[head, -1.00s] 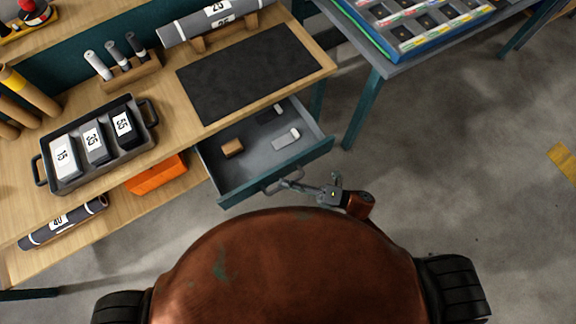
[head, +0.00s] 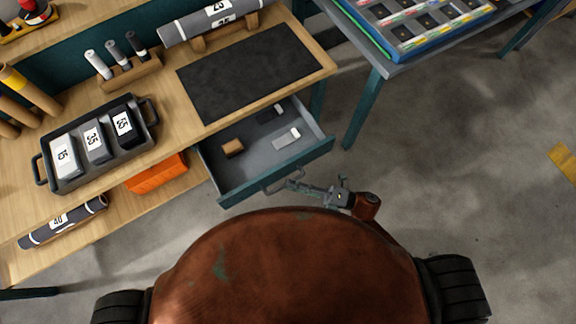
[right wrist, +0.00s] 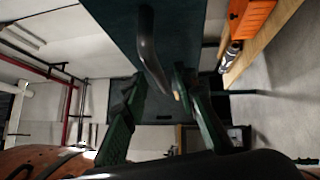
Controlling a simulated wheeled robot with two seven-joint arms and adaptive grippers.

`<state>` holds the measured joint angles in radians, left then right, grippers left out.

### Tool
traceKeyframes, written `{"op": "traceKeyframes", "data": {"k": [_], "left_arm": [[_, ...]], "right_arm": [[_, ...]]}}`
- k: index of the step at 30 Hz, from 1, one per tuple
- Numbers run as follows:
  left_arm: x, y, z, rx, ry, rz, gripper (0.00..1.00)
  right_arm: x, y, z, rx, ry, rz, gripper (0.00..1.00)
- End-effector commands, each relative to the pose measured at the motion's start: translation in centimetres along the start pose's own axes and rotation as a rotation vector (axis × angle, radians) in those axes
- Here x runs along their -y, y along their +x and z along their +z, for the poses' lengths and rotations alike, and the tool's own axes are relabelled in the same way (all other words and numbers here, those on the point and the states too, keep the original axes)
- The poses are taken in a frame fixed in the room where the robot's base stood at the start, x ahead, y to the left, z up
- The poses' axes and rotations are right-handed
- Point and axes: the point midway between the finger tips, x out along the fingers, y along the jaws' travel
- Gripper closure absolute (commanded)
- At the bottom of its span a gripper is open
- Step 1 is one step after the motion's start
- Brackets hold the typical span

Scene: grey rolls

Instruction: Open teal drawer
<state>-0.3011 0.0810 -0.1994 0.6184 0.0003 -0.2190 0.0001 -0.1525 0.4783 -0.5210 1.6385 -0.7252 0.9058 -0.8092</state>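The teal drawer (head: 305,158) stands pulled out from under the wooden bench, with its grey inside showing. Its bar handle (head: 282,181) is on the front face. My right gripper (head: 297,186) is just in front of the drawer front, close by the handle. In the right wrist view its two fingers (right wrist: 157,82) are spread apart. The curved dark handle (right wrist: 151,52) shows just beyond the gap between them, in front of the teal panel (right wrist: 118,22). The fingers do not look closed on it. My left gripper is not in view.
The drawer holds a brown block (head: 232,148) and small grey and dark items. The bench (head: 180,115) carries a dark mat (head: 245,72) and a tray (head: 150,140) of numbered packs. An orange bin (head: 155,172) sits left of the drawer.

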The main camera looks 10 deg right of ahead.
Motion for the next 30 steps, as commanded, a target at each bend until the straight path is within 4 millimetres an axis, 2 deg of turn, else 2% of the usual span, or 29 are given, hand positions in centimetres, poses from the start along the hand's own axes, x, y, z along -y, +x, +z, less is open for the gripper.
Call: {"op": "traceKeyframes", "data": {"k": [6,13,19,30], "left_arm": [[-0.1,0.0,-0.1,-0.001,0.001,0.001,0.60],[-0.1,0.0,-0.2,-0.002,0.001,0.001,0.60],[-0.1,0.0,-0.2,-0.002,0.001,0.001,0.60],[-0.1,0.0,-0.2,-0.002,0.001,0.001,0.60]], "right_arm": [[0.1,-4.8,0.0,0.001,0.001,-0.004,0.73],[0.1,-8.6,0.0,0.002,0.001,-0.003,0.73],[0.0,-9.9,0.1,0.001,-0.001,-0.001,0.73],[0.0,-9.9,0.0,0.002,-0.001,-0.001,0.73]]}}
